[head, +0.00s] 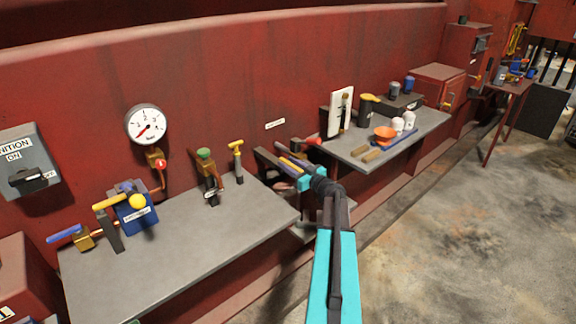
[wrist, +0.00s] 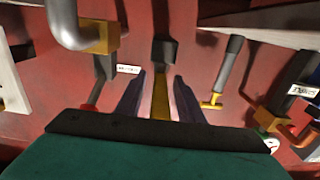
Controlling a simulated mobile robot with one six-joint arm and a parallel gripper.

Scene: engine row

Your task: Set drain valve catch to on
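My gripper (head: 290,164) reaches over the gap between two grey wall shelves. In the wrist view my gripper (wrist: 160,88) has its two dark fingers apart. A yellow lever (wrist: 160,104) with a black block (wrist: 163,51) at its far end lies between them, with a visible gap on each side. It may be the drain valve catch; I cannot read a label that says so. A small white label (head: 275,123) is on the red wall above; its text is too small to read. My gripper partly hides the lever in the head view.
A yellow T-handle (head: 236,144) stands at the left shelf's back, beside a green-topped valve (head: 205,160). A red handle (head: 306,141) is just right of my gripper. Open floor (head: 450,230) lies to the right.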

